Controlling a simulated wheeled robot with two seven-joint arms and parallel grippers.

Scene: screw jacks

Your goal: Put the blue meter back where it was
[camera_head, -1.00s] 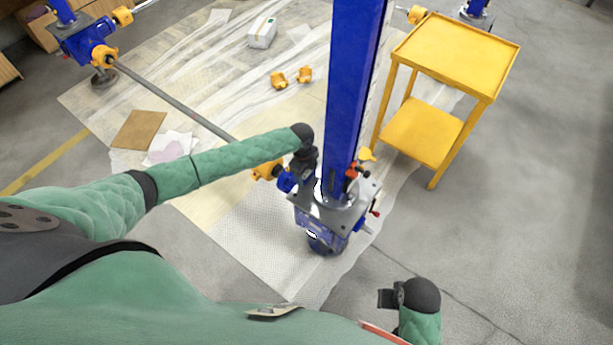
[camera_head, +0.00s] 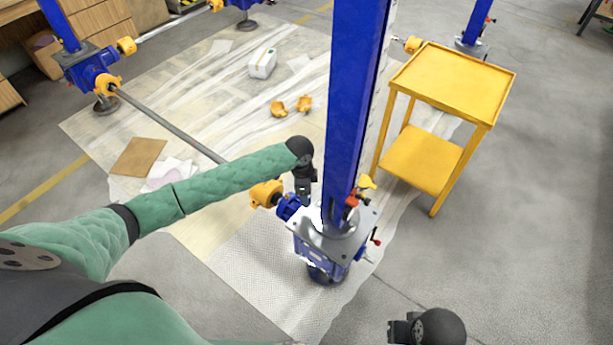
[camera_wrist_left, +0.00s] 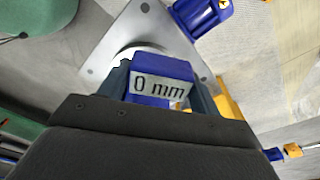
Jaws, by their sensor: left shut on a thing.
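The blue meter (camera_wrist_left: 160,82) with a white "0 mm" display is between the fingers of my left gripper (camera_wrist_left: 165,90), which is shut on it. In the head view my left gripper (camera_head: 304,198) points down beside the near screw jack (camera_head: 348,130), just left of its column. The grey plate (camera_head: 352,238) of that jack is below and to the right. The wrist view shows the plate (camera_wrist_left: 128,38) behind the meter; I cannot tell if they touch. In the head view the meter is hard to make out. My right gripper (camera_head: 402,329) is low at right, apart from the jack; its jaw gap is unclear.
A yellow two-shelf cart (camera_head: 455,80) stands right of the jack. A grey shaft with a yellow coupling (camera_head: 266,194) runs left to another jack (camera_head: 92,68). Plastic sheeting, a white box (camera_head: 263,63), yellow parts (camera_head: 291,106) and cardboard (camera_head: 138,157) lie behind. The floor at right is clear.

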